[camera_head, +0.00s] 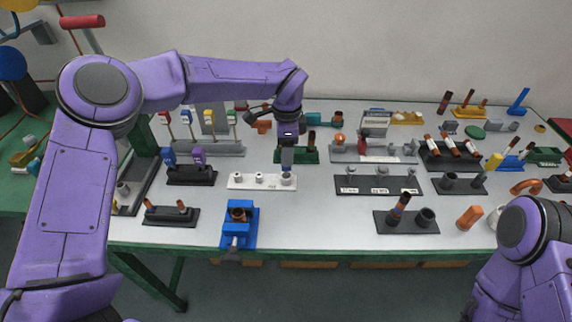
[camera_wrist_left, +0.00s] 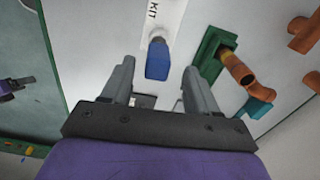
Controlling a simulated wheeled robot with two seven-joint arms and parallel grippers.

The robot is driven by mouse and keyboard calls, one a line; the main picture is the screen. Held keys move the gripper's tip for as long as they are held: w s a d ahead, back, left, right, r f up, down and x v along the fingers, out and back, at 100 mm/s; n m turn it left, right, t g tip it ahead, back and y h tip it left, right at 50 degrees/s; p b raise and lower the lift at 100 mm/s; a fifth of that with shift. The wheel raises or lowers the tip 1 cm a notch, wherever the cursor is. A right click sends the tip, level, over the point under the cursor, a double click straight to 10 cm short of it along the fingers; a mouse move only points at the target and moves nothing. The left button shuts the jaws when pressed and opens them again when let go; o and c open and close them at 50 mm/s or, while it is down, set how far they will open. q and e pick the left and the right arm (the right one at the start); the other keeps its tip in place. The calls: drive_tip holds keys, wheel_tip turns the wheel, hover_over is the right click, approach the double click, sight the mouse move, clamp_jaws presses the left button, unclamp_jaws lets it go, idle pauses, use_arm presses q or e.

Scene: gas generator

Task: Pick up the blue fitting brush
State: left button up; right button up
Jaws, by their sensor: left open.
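My left gripper (camera_head: 287,160) reaches down over the right end of a white strip (camera_head: 246,181) with small round sockets. It is open, and nothing is gripped. In the left wrist view a blue block-shaped handle (camera_wrist_left: 157,62), which looks like the blue fitting brush, stands at the end of the white strip lettered "KIT" (camera_wrist_left: 166,14). It appears between and just beyond the fingertips of the left gripper (camera_wrist_left: 159,70), apart from both fingers. In the head view the gripper mostly hides it. My right arm shows at the lower right, but its gripper is out of view.
A green holder (camera_head: 308,157) with copper fittings stands close to the gripper's right; the left wrist view also shows this holder (camera_wrist_left: 207,48). A black stand with blue and purple pieces (camera_head: 190,177) is to the left. A blue vise (camera_head: 238,228) sits at the table's front edge.

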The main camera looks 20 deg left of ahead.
sight(286, 169)
use_arm(q)
drive_tip(key=f+p, duration=0.2)
drive_tip(key=f, duration=0.2)
drive_tip(key=shift+s+f, duration=0.1)
drive_tip(key=shift+s, duration=0.1)
drive_tip(key=shift+f, duration=0.45)
drive_tip(key=c, duration=0.9)
drive_tip(key=shift+r, duration=0.1)
